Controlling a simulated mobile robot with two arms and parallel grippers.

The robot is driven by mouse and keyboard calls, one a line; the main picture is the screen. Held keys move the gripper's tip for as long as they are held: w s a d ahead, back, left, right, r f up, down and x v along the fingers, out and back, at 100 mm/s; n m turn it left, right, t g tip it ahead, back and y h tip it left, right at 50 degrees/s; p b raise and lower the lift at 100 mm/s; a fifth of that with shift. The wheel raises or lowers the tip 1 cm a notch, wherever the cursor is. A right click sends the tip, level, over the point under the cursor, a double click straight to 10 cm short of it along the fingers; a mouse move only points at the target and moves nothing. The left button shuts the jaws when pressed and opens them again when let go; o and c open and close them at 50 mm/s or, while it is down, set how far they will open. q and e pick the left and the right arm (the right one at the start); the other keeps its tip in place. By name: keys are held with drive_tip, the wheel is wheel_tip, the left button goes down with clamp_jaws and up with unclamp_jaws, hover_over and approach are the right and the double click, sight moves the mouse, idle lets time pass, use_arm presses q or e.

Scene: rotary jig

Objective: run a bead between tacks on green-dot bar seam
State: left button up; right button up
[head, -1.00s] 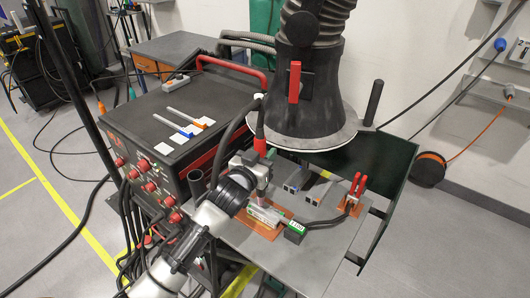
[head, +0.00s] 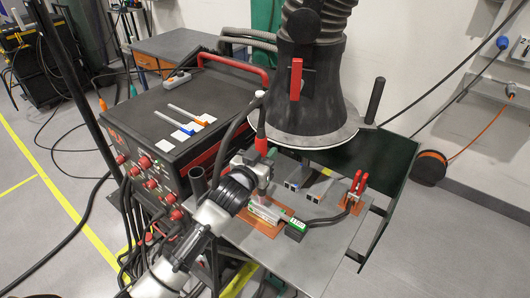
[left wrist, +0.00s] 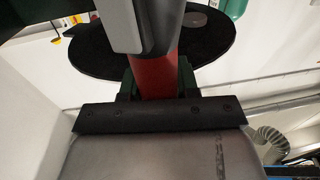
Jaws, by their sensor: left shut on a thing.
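My left gripper (head: 258,172) is shut on a red-handled torch (head: 261,136), held nearly upright. In the left wrist view the red handle (left wrist: 155,78) shows between the dark fingers. Below the gripper, a pale metal bar piece (head: 264,213) lies on a copper-coloured plate (head: 280,231). A small black and green block (head: 296,229) sits at its right end. The gripper and torch hide part of the bar; the torch tip, the seam and the tacks cannot be made out, nor whether the tip touches. My right gripper is not in view.
A large black extraction hood (head: 312,95) hangs close behind the torch. Two grey bars, blue-marked (head: 293,183) and orange-marked (head: 319,186), lie on the grey table (head: 250,245). A red clamp (head: 357,185) stands at right with a cable. The welding machine (head: 170,125) stands at left.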

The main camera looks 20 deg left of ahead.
use_arm(q)
drive_tip(key=shift+f+b, duration=0.3)
drive_tip(key=shift+f, duration=0.1)
idle(1.1)
drive_tip(key=shift+r, duration=0.1)
idle(0.7)
drive_tip(key=shift+s+d+p, duration=0.3)
drive_tip(key=shift+d+p, duration=0.05)
drive_tip(key=shift+d, duration=0.5)
drive_tip(key=shift+s+d+p, duration=0.3)
drive_tip(key=shift+d, duration=0.5)
idle(1.4)
drive_tip(key=shift+r+p, duration=0.7)
drive_tip(key=shift+p, duration=0.05)
idle(1.9)
